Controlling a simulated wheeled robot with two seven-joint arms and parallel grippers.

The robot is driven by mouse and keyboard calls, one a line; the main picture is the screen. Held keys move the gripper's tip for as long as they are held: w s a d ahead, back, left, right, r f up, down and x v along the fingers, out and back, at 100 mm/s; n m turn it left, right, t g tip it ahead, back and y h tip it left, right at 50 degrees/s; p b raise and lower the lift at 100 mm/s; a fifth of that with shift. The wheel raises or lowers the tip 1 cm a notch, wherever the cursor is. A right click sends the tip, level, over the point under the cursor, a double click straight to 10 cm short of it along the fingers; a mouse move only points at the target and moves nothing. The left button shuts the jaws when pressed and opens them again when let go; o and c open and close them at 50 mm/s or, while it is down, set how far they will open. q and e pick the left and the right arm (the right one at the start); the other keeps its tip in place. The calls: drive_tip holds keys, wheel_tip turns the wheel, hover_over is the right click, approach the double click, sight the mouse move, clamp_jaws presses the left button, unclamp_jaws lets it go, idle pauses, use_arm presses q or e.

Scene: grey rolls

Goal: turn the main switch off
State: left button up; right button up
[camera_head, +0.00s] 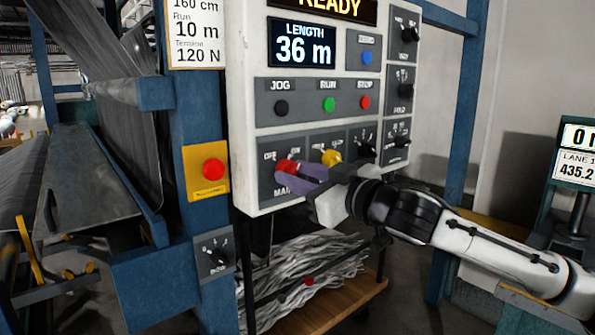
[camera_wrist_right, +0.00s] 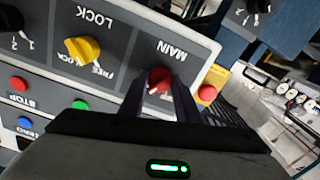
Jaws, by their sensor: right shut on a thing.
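The main switch is a red knob (camera_head: 287,167) at the lower left of the white control panel (camera_head: 243,110). Its label MAIN shows below it, with small position marks above, partly hidden. My right gripper (camera_head: 300,171) reaches in from the right and is shut on the red knob. In the right wrist view the red knob (camera_wrist_right: 158,80) sits between the two dark fingertips (camera_wrist_right: 160,92), under the upside-down word MAIN. Which position the knob points to is hard to tell. My left gripper is not in view.
The yellow LOCK knob (camera_head: 331,158) is just right of the red knob. Black, green and red (camera_head: 364,102) buttons sit above. A red emergency button (camera_head: 213,169) on a yellow plate is on the blue post to the left. Grey strips (camera_head: 300,275) lie on a shelf below.

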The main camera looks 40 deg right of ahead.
drive_tip(key=shift+r+n+p, duration=0.1)
drive_tip(key=shift+n+p, duration=0.2)
drive_tip(key=shift+n, duration=0.6)
drive_tip(key=n+p, duration=0.1)
drive_tip(key=n, duration=0.1)
drive_tip(key=shift+n, duration=0.9)
drive_tip(key=n+p, duration=0.2)
drive_tip(key=n, duration=0.3)
drive_tip(key=shift+r+p, duration=0.1)
drive_tip(key=shift+p, duration=0.2)
drive_tip(key=shift+n+p, duration=0.75)
drive_tip(key=shift+n, duration=1.35)
drive_tip(key=o, duration=1.1)
drive_tip(key=shift+s+d+f, duration=0.1)
drive_tip(key=shift+d+f, duration=0.05)
drive_tip(key=shift+f, duration=0.05)
